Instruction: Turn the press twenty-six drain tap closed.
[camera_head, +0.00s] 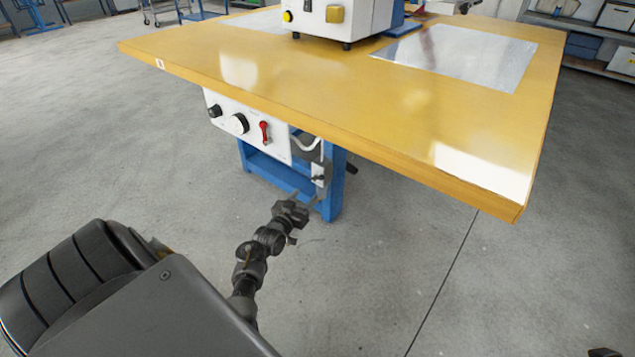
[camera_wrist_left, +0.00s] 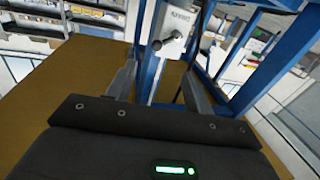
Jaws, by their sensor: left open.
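The drain tap (camera_head: 318,178) is a small dark handle on a pale grey fitting under the table's front edge, beside a blue leg. In the left wrist view, a pale labelled block (camera_wrist_left: 175,25) hangs on a blue post with a small dark knob (camera_wrist_left: 156,45) at its lower left. The label is too small to read surely, and I cannot tell how the handle is turned. My left gripper (camera_head: 306,198) is open, just below and in front of the fitting. Its fingers (camera_wrist_left: 160,68) stand apart on either side of the post, with no visible grip on anything.
The yellow table top (camera_head: 330,95) overhangs the fitting. A white panel (camera_head: 245,128) with dark knobs and a red switch (camera_head: 264,131) hangs to the left. The grey floor (camera_head: 400,270) in front is clear.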

